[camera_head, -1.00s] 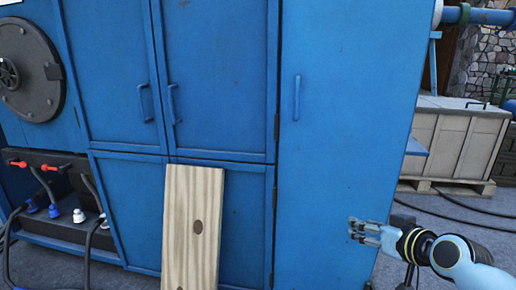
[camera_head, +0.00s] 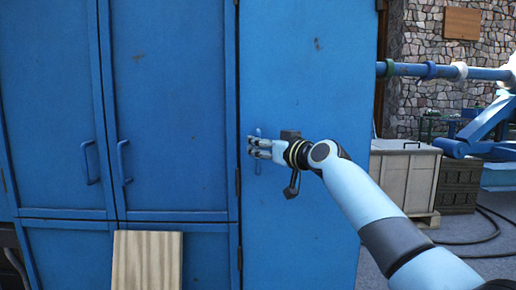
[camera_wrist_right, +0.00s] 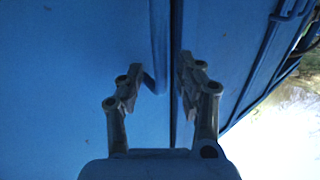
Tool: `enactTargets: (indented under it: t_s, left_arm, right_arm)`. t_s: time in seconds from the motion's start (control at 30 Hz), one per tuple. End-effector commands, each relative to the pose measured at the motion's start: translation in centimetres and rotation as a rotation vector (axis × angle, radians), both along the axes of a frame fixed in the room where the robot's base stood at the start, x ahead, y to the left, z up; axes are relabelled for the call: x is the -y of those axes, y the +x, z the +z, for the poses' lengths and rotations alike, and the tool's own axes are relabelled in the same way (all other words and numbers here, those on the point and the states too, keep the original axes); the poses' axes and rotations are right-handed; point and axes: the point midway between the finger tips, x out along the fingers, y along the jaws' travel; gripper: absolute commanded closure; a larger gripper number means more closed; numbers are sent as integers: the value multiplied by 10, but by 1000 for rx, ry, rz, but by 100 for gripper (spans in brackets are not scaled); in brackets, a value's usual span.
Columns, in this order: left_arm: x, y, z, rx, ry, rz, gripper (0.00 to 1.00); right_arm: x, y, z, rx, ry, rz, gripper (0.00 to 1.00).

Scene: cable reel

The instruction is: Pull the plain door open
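The plain door (camera_head: 305,75) is the flat blue door at the right of the cabinet, and it looks shut. Its upright bar handle (camera_head: 258,134) shows just above my right gripper (camera_head: 262,149), which partly covers it. In the right wrist view the two fingers of my right gripper (camera_wrist_right: 160,84) stand apart. A blue bar, which looks like the handle (camera_wrist_right: 159,45), lies between the fingertips, nearer the left finger. I cannot tell whether either finger touches it. My left gripper is in neither view now.
Two framed blue doors (camera_head: 165,80) with handles are to the left. A wooden board (camera_head: 147,262) leans in front of them. A pale crate (camera_head: 405,178) and a blue pipe (camera_head: 430,72) are to the right, with a black cable on the floor.

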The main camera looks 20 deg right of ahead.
Motion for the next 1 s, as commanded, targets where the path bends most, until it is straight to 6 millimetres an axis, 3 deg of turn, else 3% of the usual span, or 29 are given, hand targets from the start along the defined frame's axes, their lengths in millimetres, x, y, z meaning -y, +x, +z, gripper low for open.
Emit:
enactTargets:
  t_s: [0.13, 0.43, 0.73, 1.0]
  left_arm:
    - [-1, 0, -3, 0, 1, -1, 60]
    - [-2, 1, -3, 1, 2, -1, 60]
    - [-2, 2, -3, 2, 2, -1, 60]
    - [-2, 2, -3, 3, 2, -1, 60]
  right_arm:
    - [-4, 12, 0, -1, 2, 0, 64]
    - [-5, 15, 0, 0, 1, 0, 64]
    - [-5, 14, 0, 0, 1, 0, 100]
    - [-5, 14, 0, 0, 1, 0, 100]
